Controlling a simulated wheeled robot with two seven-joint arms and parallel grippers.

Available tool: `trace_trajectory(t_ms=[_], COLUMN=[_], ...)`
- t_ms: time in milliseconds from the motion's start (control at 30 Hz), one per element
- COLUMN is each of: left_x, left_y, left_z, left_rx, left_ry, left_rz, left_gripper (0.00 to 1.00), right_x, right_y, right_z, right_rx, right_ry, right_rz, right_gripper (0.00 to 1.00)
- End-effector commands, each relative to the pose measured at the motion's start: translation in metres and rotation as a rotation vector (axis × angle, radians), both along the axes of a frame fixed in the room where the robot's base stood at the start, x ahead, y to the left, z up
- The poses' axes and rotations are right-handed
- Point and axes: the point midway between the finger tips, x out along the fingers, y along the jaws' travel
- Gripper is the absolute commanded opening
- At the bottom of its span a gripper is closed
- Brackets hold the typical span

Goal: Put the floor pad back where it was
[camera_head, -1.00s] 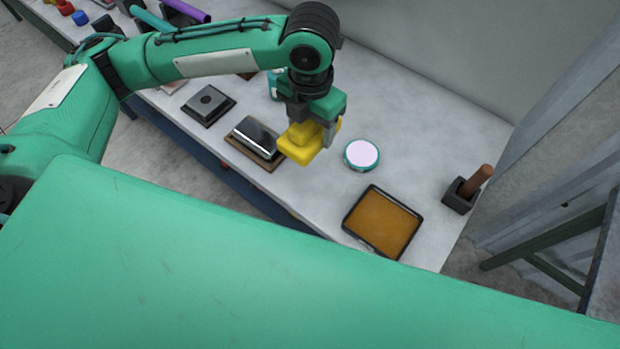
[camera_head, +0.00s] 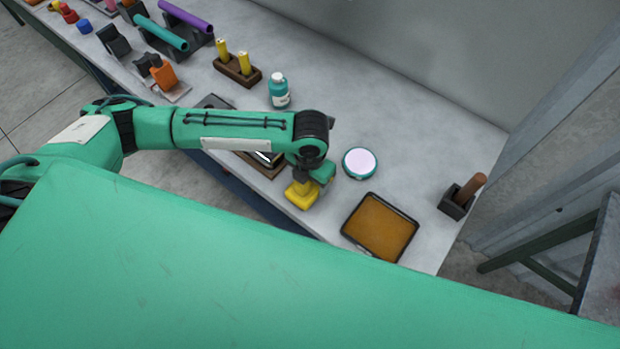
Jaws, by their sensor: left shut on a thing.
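My left gripper (camera_head: 306,180) is shut on a yellow block (camera_head: 301,196), the one thing in my grasp; I cannot tell from its look alone that it is the floor pad. The block is near the front edge of the grey workbench (camera_head: 420,130), left of the orange-brown tray (camera_head: 380,227). I cannot tell whether it touches the bench. The wrist hides its upper part. Just left of it, a shiny metal block on a brown board (camera_head: 272,168) is mostly hidden by my arm. My right gripper is not in view.
A round white-topped tin (camera_head: 360,163) stands behind the tray. A dark holder with a brown rod (camera_head: 458,203) is at the right end. A teal bottle (camera_head: 279,91) and a wooden rack with yellow pegs (camera_head: 238,69) stand behind my arm. The bench's back right is clear.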

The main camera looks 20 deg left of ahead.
Motion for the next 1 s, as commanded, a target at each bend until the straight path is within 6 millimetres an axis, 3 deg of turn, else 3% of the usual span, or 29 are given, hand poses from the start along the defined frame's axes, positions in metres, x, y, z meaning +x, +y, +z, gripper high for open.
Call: trace_trajectory(t_ms=[100, 433, 467, 567, 867, 1000], left_x=[0.000, 0.000, 0.000, 0.000, 0.000, 0.000], left_y=[0.000, 0.000, 0.000, 0.000, 0.000, 0.000], left_z=[-0.011, -0.014, -0.015, -0.014, -0.013, -0.002], left_rx=[0.000, 0.000, 0.000, 0.000, 0.000, -0.003], left_ry=[0.000, 0.000, 0.000, 0.000, 0.000, -0.002], left_rz=[0.001, 0.000, 0.000, 0.000, 0.000, -0.001], left_gripper=[0.45, 0.45, 0.65, 0.85, 0.85, 0.85], right_x=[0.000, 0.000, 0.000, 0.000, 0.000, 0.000], right_y=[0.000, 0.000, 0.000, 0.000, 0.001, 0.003], right_z=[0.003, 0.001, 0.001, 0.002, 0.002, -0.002], right_rx=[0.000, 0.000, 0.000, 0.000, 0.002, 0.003], right_ry=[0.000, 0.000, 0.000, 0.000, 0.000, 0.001], right_rz=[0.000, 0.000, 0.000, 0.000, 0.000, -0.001], right_gripper=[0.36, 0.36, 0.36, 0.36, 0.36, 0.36])
